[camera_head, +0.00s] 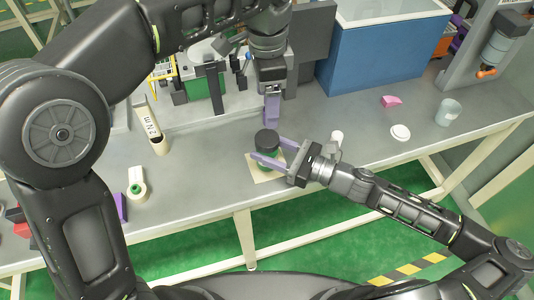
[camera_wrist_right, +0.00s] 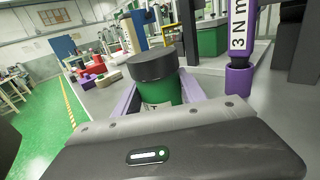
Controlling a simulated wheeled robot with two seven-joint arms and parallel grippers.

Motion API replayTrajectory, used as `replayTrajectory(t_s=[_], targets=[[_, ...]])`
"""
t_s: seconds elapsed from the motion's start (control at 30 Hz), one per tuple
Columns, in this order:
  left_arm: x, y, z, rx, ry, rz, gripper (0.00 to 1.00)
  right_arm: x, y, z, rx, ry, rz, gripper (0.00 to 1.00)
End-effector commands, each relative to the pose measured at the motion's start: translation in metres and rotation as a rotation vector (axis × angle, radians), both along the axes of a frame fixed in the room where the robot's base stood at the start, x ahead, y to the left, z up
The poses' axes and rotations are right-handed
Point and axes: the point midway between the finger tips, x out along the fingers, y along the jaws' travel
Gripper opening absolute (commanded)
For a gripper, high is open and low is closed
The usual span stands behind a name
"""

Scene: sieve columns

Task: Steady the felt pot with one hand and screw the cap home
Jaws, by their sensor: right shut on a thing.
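The felt pot (camera_head: 268,154) is a green jar on a beige square mat (camera_head: 264,178). It also shows in the right wrist view (camera_wrist_right: 160,93) with part of a white label. The dark grey cap (camera_head: 267,138) sits on top of the pot and looks about level (camera_wrist_right: 152,66); how far it is screwed down cannot be told. My right gripper (camera_head: 264,153) is shut on the pot, with a purple finger on each side, below the cap.
A purple post (camera_wrist_right: 238,78) marked "3 N m" stands close behind the pot. A beige post (camera_head: 153,130) stands at the left. A blue bin (camera_head: 375,60) is at the back. A pink wedge (camera_head: 390,101), white disc (camera_head: 400,132) and clear beaker (camera_head: 448,112) lie right.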

Motion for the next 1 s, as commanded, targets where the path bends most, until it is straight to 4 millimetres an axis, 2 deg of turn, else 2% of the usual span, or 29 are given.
replayTrajectory(t_s=[0.17,0.2,0.5,0.8,1.0], targets=[[0.0,0.0,0.0,0.0,0.0,0.0,0.78,0.0,0.0,0.0,0.0,0.0,0.0,0.0],[0.0,0.0,0.0,0.0,0.0,0.0,0.78,0.0,0.0,0.0,0.0,0.0,0.0,0.49],[0.0,0.0,0.0,0.0,0.0,0.0,0.78,0.0,0.0,0.0,0.0,0.0,0.0,0.73],[0.0,0.0,-0.001,0.0,0.0,0.0,0.78,0.0,-0.001,0.0,0.0,0.0,-0.001,0.73],[0.0,0.0,-0.003,0.0,0.0,0.0,0.78,-0.007,-0.018,-0.002,-0.002,0.001,-0.004,0.73]])
